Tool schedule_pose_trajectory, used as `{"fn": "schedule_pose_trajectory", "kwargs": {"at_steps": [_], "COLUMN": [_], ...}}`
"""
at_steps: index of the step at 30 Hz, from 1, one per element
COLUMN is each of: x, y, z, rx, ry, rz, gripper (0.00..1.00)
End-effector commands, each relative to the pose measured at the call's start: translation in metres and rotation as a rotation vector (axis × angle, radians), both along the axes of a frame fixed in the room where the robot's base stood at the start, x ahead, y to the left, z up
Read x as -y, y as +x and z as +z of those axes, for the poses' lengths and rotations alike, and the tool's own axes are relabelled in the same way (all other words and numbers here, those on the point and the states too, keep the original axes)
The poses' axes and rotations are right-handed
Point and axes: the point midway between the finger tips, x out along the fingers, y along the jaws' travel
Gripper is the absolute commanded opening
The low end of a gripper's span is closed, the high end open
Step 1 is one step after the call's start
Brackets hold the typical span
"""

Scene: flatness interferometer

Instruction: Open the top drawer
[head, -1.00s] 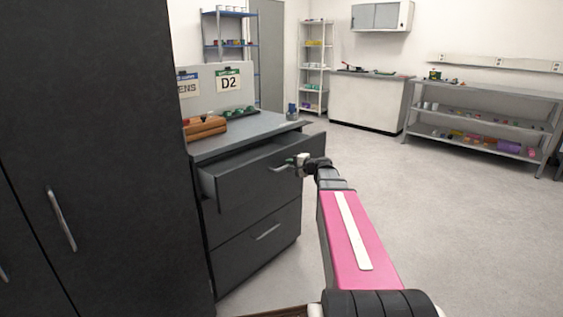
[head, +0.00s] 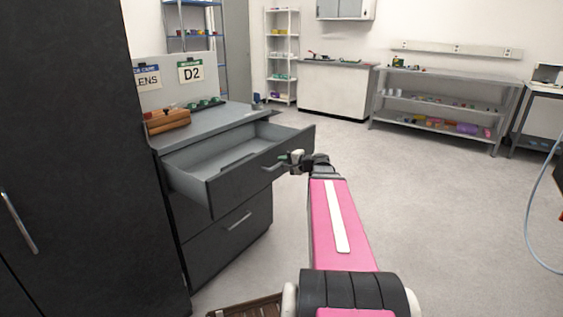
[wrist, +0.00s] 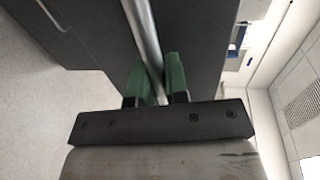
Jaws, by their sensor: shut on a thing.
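The top drawer (head: 262,170) of the dark grey cabinet is pulled well out, and its light grey inside shows in the head view. My gripper (head: 284,158) is at the drawer's front, at the right part of its bar handle (head: 270,168). In the wrist view the green fingers of my gripper (wrist: 158,80) are shut on the metal handle (wrist: 143,30), one on each side of it. The drawer front (wrist: 100,50) lies just beyond the fingers.
A lower drawer (head: 230,235) with its own handle is shut. A wooden block (head: 168,120) and green parts (head: 205,103) sit on the cabinet top. A tall dark cabinet (head: 70,130) stands close on the left. The floor (head: 420,200) to the right is clear.

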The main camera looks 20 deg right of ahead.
Motion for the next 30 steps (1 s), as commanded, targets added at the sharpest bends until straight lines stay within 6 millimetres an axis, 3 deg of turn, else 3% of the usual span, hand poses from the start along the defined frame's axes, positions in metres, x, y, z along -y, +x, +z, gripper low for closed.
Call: {"fn": "schedule_pose_trajectory", "kwargs": {"at_steps": [6,7,9,20,30], "x": [0.0,0.0,0.0,0.002,0.032], "y": [0.0,0.0,0.0,-0.003,-0.046], "z": [0.0,0.0,0.0,0.001,0.011], "rx": [-0.001,-0.001,-0.001,0.0,0.0], "ry": [0.0,0.0,0.0,0.0,0.0], "rz": [0.001,0.001,0.001,-0.001,-0.003], "gripper": [0.0,0.18,0.4,0.4,0.4]}}
